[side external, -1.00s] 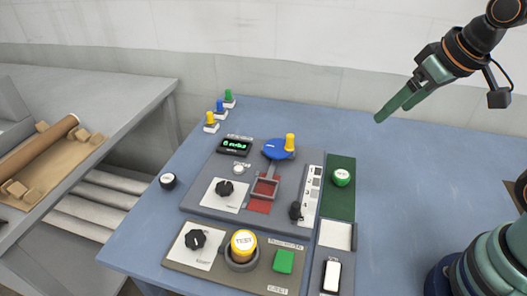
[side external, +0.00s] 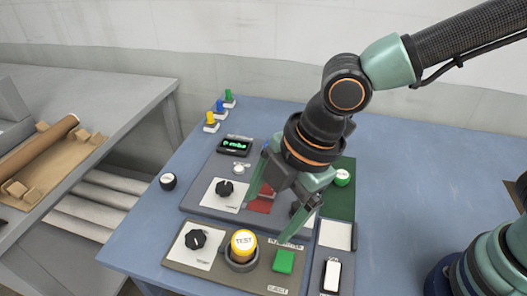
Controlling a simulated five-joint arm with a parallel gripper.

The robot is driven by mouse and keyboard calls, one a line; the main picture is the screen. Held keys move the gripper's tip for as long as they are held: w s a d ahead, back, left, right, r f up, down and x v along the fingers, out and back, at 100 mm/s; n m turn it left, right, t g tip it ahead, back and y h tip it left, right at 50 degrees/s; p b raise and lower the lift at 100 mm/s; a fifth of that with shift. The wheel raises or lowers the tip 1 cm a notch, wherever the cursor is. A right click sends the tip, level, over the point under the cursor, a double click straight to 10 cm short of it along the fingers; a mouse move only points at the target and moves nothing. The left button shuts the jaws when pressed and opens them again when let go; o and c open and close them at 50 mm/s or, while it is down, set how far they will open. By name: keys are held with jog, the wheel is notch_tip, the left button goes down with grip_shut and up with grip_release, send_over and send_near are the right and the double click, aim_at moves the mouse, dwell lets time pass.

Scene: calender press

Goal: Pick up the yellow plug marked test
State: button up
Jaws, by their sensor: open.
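The yellow plug (side external: 243,241) marked TEST stands upright in a dark grey ring holder (side external: 240,265) on the front panel. My gripper (side external: 267,221) points down over the panels, just behind and to the right of the plug. Its two green fingers are apart with nothing between them. One fingertip shows by the red patch and the other above the green square button. I cannot tell the exact height of the fingertips.
A black knob (side external: 195,239) is left of the plug, and a green square button (side external: 284,261) is right of it. A white rocker switch (side external: 332,276) stands further right. The blue table (side external: 420,190) is clear at the right. Small coloured pegs stand at the back left.

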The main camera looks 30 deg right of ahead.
send_over(247, 239)
jog(key=s+d, duration=0.2)
notch_tip(247, 239, down, 5)
jog(key=shift+w+a+x, duration=0.15)
jog(key=shift+x, duration=0.65)
jog(key=shift+w+a+x, duration=0.1)
jog(key=shift+x, duration=0.75)
jog(key=shift+w+a+x, duration=0.15)
jog(key=shift+x, duration=0.65)
jog(key=shift+r, duration=0.2)
jog(key=shift+c, duration=0.3)
grip_shut()
